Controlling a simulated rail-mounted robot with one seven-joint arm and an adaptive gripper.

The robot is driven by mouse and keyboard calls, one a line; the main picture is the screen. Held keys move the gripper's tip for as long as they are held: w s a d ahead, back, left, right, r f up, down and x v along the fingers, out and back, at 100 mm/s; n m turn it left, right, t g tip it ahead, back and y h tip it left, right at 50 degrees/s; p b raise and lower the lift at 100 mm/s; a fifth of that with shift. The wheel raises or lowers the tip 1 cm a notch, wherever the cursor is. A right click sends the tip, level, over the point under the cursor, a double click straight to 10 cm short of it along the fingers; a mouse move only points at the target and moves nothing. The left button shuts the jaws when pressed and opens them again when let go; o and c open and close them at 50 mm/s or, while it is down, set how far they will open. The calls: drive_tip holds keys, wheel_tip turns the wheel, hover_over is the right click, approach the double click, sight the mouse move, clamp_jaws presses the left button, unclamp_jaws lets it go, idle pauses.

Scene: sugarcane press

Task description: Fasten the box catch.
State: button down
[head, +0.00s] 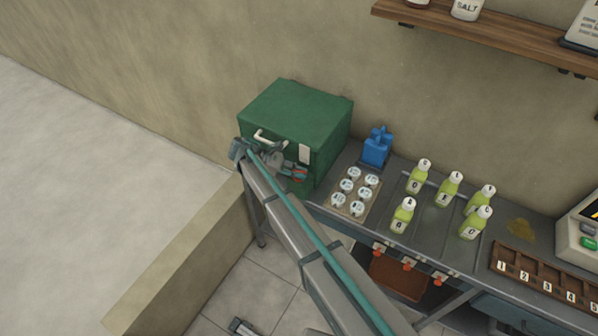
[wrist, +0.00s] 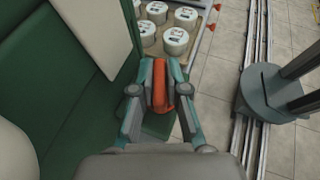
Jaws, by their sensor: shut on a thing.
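The green box (head: 295,112) stands at the left end of the metal bench, against the wall, and its lid looks down. Its front carries a pale handle (head: 268,137) and a white plate (head: 305,153). My gripper (head: 298,173) is low in front of the box, right of the handle and below the plate. In the wrist view my gripper (wrist: 160,92) is shut on a red-orange piece (wrist: 159,86), seemingly the catch. The green box front (wrist: 60,110) lies close on the left there. My arm hides part of the box front, and whether the catch is engaged cannot be told.
Several white-lidded jars (head: 347,186) stand on a tray right of the box, with a blue container (head: 377,146) behind. Several yellow-green bottles (head: 449,186) stand farther right on the bench. A wooden numbered rack (head: 540,275) lies at the right. Floor is open below the box.

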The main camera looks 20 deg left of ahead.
drive_tip(key=shift+f, duration=0.15)
drive_tip(key=c, duration=1.2)
unclamp_jaws()
drive_tip(key=shift+d, duration=0.1)
drive_tip(key=b, duration=0.5)
drive_tip(key=shift+f+n+t+b, duration=0.25)
drive_tip(key=shift+n+t+b, duration=0.05)
drive_tip(key=shift+n+t, duration=0.1)
drive_tip(key=n+t+b, duration=0.1)
drive_tip(key=t+b, duration=0.1)
drive_tip(key=b, duration=0.6)
drive_tip(key=shift+n+y, duration=0.4)
